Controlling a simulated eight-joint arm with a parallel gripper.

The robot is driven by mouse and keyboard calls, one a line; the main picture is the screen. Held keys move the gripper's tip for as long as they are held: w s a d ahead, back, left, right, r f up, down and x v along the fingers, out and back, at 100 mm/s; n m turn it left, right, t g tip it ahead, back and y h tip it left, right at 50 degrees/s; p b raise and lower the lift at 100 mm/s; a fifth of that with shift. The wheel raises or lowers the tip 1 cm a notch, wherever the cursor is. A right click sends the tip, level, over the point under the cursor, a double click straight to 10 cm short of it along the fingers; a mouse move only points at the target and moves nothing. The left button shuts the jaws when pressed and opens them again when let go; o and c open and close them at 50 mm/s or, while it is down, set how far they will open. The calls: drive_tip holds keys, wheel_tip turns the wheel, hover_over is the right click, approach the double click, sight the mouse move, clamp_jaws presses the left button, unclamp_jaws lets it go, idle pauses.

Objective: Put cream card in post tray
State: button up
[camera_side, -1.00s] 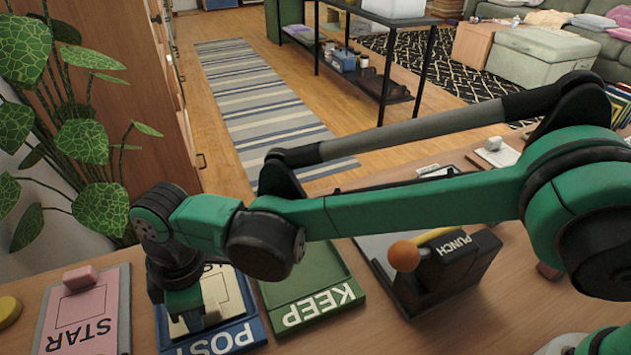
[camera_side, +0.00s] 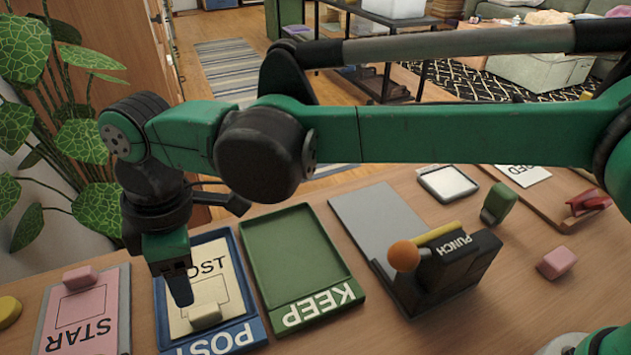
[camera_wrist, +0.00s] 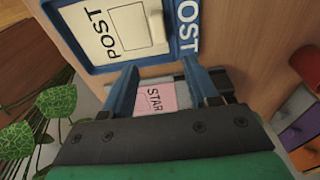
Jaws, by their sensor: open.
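The cream card (camera_side: 199,292), printed POST with a box outline, lies flat in the blue post tray (camera_side: 251,336). A small cream block (camera_side: 205,315) sits on the card near its lower edge. In the wrist view the card (camera_wrist: 116,38) lies inside the tray (camera_wrist: 187,32), with the block on it. My gripper (camera_side: 180,292) is above the left side of the tray in the side view. In the wrist view its two fingers (camera_wrist: 167,82) are apart, with nothing between them. I cannot tell its exact height above the card.
An empty green KEEP tray (camera_side: 294,250) stands right of the post tray. A pink STAR card (camera_side: 82,312) with a pink block lies to the left. A black PUNCH device (camera_side: 447,270) with an orange knob stands to the right, beside a pink block (camera_side: 557,262).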

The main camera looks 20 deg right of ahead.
drive_tip(key=w+d+r+m+t, duration=0.2)
drive_tip(key=d+r+m, duration=0.2)
drive_tip(key=d, duration=0.6)
drive_tip(key=w+d+r+m+t, duration=0.15)
drive_tip(key=d+r+m, duration=0.35)
drive_tip(key=d, duration=0.5)
drive_tip(key=s+d+f+m+t, duration=0.2)
drive_tip(key=s+d+m, duration=0.1)
drive_tip(key=d, duration=0.5)
drive_tip(key=s+d+f+m+t+h, duration=0.1)
drive_tip(key=s+d+f+m, duration=0.2)
drive_tip(key=d+m, duration=0.3)
drive_tip(key=d, duration=0.2)
drive_tip(key=shift+s+d+f+t, duration=0.25)
drive_tip(key=shift+s+d+t, duration=0.1)
drive_tip(key=shift+s, duration=0.05)
